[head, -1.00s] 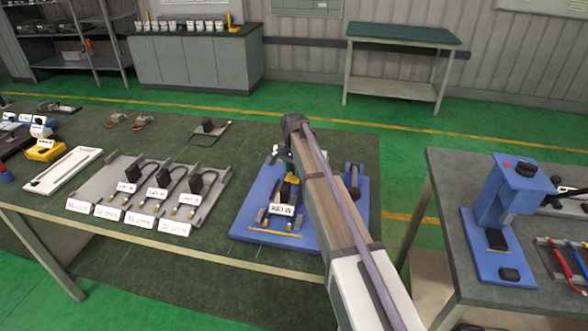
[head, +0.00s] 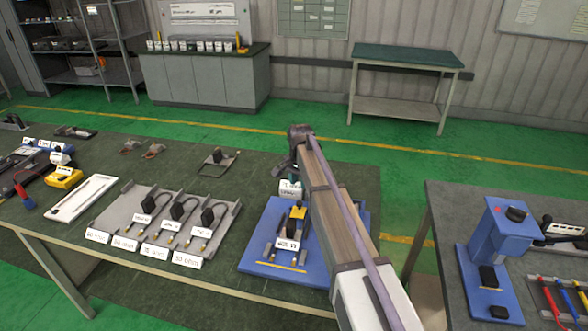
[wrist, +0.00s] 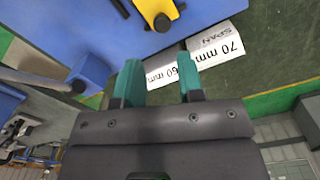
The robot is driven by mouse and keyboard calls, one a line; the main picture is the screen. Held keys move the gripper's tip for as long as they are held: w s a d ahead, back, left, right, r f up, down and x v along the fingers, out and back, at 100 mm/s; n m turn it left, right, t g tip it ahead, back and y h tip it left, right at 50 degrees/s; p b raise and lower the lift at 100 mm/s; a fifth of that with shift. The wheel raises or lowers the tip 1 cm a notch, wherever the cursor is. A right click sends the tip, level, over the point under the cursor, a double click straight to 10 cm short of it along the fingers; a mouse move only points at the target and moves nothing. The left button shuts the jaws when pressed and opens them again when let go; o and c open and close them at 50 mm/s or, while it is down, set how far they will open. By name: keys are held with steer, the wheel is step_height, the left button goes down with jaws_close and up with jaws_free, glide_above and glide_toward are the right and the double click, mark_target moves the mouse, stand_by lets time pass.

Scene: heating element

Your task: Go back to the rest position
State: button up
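My gripper shows in the wrist view (wrist: 160,80) with its two teal fingers apart and nothing held between them. In the head view my arm reaches over the blue fixture board (head: 258,262), and the gripper hangs at its far end, mostly hidden behind the arm. A dark heating element with a yellow part (head: 297,213) and a white "400 W" label (head: 287,244) sits on the board. Grey span blocks labelled 70 mm (wrist: 218,40) and 60 mm (wrist: 166,68) lie beyond the fingers in the wrist view; a white-labelled block (head: 290,189) stands behind the board.
A grey rack (head: 113,212) with several labelled corded parts stands left of the board. A white tray (head: 82,198) lies further left. A blue press (head: 497,245) stands on the right-hand bench. A gap separates the benches. A green-topped table (head: 408,56) stands at the back.

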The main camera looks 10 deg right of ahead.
steer(key=s+d+n, duration=0.2)
steer(key=s+n, duration=0.6)
steer(key=s, duration=2.7)
steer(key=shift+n, duration=0.3)
